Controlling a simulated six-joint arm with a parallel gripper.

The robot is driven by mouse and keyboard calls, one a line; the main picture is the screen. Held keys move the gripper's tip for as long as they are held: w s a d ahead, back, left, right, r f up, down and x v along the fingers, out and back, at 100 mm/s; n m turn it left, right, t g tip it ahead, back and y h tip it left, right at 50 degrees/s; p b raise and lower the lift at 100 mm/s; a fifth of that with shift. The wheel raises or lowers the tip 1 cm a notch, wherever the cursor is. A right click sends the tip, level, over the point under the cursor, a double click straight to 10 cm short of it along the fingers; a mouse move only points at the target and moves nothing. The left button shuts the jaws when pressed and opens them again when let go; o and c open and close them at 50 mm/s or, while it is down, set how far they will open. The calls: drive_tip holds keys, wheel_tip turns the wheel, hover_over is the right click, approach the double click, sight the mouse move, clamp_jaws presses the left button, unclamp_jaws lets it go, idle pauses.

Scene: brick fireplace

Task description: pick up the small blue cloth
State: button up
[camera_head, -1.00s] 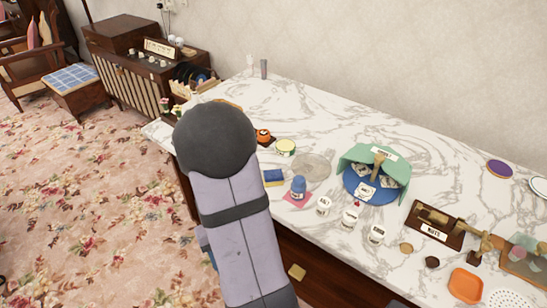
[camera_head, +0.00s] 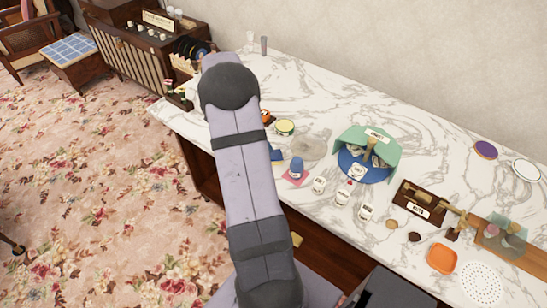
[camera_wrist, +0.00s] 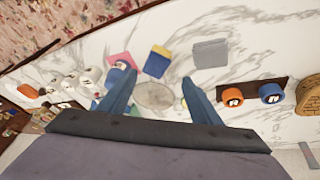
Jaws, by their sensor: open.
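My gripper (camera_wrist: 153,78) shows in the wrist view with its two blue fingers wide apart and nothing between them. It is above the marble counter; the arm hides it in the head view. A small blue piece with a yellow edge (camera_wrist: 157,60) lies on the counter near the fingertips, slightly beyond them. Part of it shows beside my arm in the head view (camera_head: 277,155). A flat grey-blue folded square (camera_wrist: 210,53) lies to its right in the wrist view. I cannot tell surely which is the cloth.
A pale round disc (camera_wrist: 155,95) lies between the fingers' lines of sight. Orange (camera_wrist: 233,98) and blue (camera_wrist: 270,92) jars sit on a dark board. White jars (camera_head: 342,195) stand near the counter's front edge.

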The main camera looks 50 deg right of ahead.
sight(274, 154)
drive_tip(key=m, duration=0.3)
drive_tip(key=shift+s+a+m, duration=0.1)
drive_tip(key=shift+s+m, duration=0.1)
drive_tip(key=shift+m, duration=0.1)
drive_tip(key=shift+p+x, duration=0.4)
drive_tip(key=shift+x, duration=0.65)
drive_tip(key=shift+s+f+p, duration=0.25)
drive_tip(key=shift+s+p, duration=0.05)
drive_tip(key=shift+p, duration=0.05)
drive_tip(key=p+x, duration=0.1)
drive_tip(key=x, duration=0.2)
drive_tip(key=shift+s+p, duration=0.15)
drive_tip(key=shift+p, duration=0.25)
drive_tip(key=shift+s+d+f, duration=0.15)
drive_tip(key=shift+d+f, duration=0.1)
drive_tip(key=shift+f, duration=0.45)
drive_tip(key=c, duration=1.2)
